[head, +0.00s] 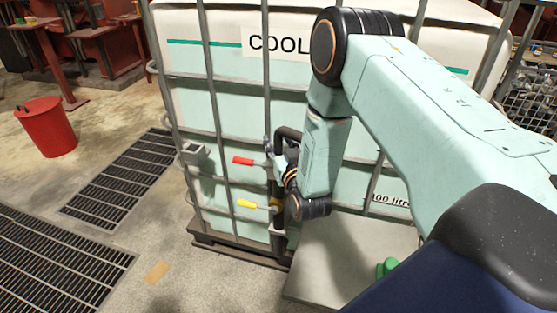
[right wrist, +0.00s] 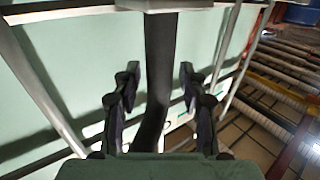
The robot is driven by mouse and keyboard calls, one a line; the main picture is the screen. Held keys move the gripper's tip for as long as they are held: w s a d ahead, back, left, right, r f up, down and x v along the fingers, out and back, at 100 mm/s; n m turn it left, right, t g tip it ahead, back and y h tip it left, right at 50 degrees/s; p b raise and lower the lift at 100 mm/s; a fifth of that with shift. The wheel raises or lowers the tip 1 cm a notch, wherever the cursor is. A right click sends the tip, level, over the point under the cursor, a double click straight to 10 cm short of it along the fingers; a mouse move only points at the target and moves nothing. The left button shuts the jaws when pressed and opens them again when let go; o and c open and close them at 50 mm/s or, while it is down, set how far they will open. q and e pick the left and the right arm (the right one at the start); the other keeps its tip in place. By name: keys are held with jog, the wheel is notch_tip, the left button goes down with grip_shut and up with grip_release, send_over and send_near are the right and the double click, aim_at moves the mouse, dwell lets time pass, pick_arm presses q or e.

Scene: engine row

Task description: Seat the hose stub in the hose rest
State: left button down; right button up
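The black hose stub (head: 287,134) curves at the front of the coolant tank, close to my right gripper (head: 281,168). In the right wrist view, the black hose (right wrist: 160,75) runs between the two fingers of my right gripper (right wrist: 158,90). The fingers stand apart, with a narrow gap on each side of the hose. The hose's upper end meets a pale grey block (right wrist: 178,5). A small grey bracket (head: 194,153) on the tank cage, left of the gripper, looks like the hose rest; I cannot be sure. My left gripper is out of view.
The caged tank (head: 230,95) stands on a dark pallet (head: 240,250). A red handle (head: 243,161) and a yellow handle (head: 246,204) stick out beside the gripper. A green object (head: 387,267) is at the lower right. A red bucket (head: 45,127) and floor grates (head: 120,180) lie left.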

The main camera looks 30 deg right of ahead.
grip_shut()
jog(key=shift+w, duration=0.1)
dwell(0.5)
